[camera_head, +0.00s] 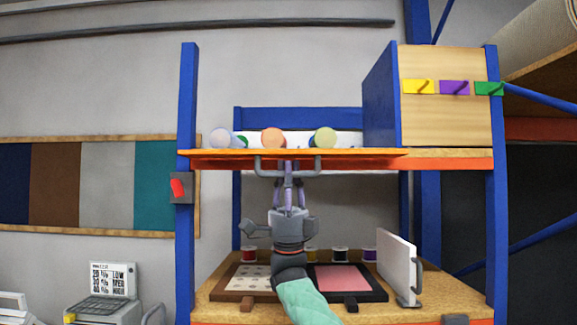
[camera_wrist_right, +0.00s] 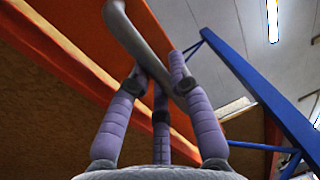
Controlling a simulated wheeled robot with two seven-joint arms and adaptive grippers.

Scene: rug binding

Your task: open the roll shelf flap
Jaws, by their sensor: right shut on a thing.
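The roll shelf flap (camera_head: 220,155) is a wide orange panel on the upper shelf level. In the head view it shows as a thin, nearly edge-on strip. Its grey bar handle (camera_head: 262,173) hangs at the front edge. My right gripper (camera_head: 289,173) reaches up from below and is shut on the handle. In the right wrist view, the purple fingers (camera_wrist_right: 158,82) close around the grey handle (camera_wrist_right: 127,35), with the orange flap (camera_wrist_right: 70,48) beside it. The round ends of several rolls (camera_head: 273,138) show just above the flap. My left gripper is not in view.
A wooden box with a blue side (camera_head: 447,120) and coloured hooks stands right of the flap. Below, the lower shelf (camera_head: 230,311) holds framed panels, spools (camera_head: 340,255) and an upright white board (camera_head: 396,265). Blue posts (camera_head: 188,110) flank the bay.

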